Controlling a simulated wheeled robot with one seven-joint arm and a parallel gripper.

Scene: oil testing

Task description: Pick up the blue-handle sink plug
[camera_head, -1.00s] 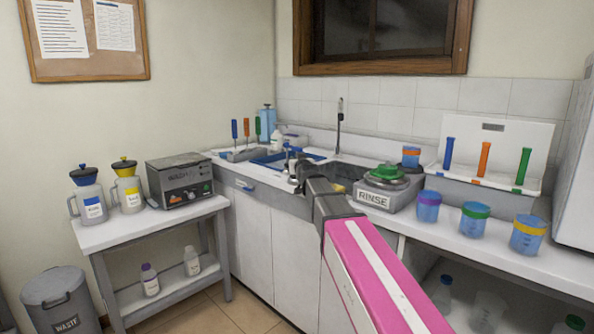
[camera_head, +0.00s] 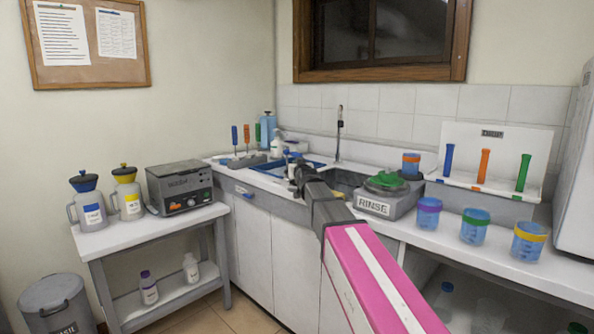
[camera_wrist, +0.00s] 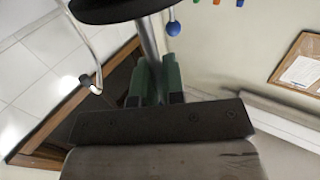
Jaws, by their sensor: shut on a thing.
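In the wrist view my gripper (camera_wrist: 153,88) has green fingers shut on the grey stem of a sink plug (camera_wrist: 115,8). The plug's broad black disc lies beyond the fingertips at the top edge, partly cut off. Its handle end is hidden between the fingers, so I cannot see its colour there. A small blue ball (camera_wrist: 172,29) shows beside the stem; I cannot tell what it belongs to. In the head view my gripper (camera_head: 297,168) is over the counter by the sink (camera_head: 346,181); the plug is not clear there.
A grey device labelled RINSE (camera_head: 375,205) is close to the right of my arm. Upright coloured handles (camera_head: 246,135) and a blue-rimmed tray (camera_head: 268,171) are behind to the left. Several beakers (camera_head: 475,226) line the right counter.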

